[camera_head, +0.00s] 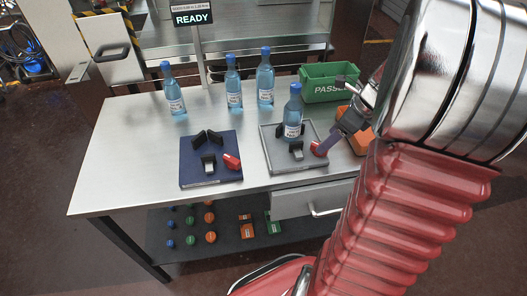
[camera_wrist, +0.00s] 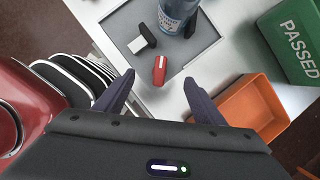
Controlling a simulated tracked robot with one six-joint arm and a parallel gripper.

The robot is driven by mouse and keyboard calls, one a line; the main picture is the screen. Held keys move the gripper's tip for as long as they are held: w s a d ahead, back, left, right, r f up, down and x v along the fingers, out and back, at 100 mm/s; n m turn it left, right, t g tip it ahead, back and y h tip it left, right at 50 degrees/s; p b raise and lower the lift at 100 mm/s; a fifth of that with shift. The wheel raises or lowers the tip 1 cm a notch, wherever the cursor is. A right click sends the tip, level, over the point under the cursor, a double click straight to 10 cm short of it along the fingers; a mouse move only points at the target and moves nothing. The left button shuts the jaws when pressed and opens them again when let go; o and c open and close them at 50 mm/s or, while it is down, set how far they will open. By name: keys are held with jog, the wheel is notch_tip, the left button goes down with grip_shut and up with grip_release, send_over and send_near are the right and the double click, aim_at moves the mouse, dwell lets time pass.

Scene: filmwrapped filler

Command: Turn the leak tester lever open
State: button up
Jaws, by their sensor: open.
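A grey plate fixture (camera_head: 275,163) stands on the bench with a blue-capped bottle (camera_head: 293,115) upright in its black holders. Its red lever (camera_head: 318,149) is at the plate's right front corner. In the wrist view the red lever (camera_wrist: 160,70) lies just ahead of and between my spread fingertips, with the bottle (camera_wrist: 178,12) beyond. My gripper (camera_wrist: 158,78) is open and holds nothing. In the head view my gripper (camera_head: 334,142) is just right of the lever, partly hiding it. A dark blue fixture (camera_head: 212,178) to the left has its own red lever (camera_head: 232,162) and no bottle.
Several bottles stand at the back of the bench. A green PASSED bin (camera_head: 320,92) and an orange bin (camera_wrist: 236,112) stand to the right. A READY sign (camera_head: 194,18) stands behind. The bench's left part (camera_head: 125,165) is clear.

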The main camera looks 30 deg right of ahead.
jog(key=v, duration=0.9)
jog(key=s+a+r+n+h, duration=0.1)
jog(key=a+n, duration=1.1)
jog(key=a, duration=0.1)
jog(key=s+a+r+n+h, duration=0.1)
jog(key=a+r+n, duration=0.1)
jog(key=a+n, duration=1)
jog(key=shift+s+a+r+t, duration=0.15)
jog(key=shift+s+a+t, duration=0.15)
jog(key=shift+a, duration=0.45)
jog(key=shift+n, duration=0.3)
jog(key=a+n, duration=0.1)
jog(key=n, duration=0.1)
jog(key=s+a+n, duration=0.1)
jog(key=s+a+n+t, duration=0.1)
jog(key=n, duration=0.1)
jog(key=shift+s+a+n, duration=0.15)
jog(key=shift+a+n, duration=0.15)
jog(key=shift+a, duration=0.1)
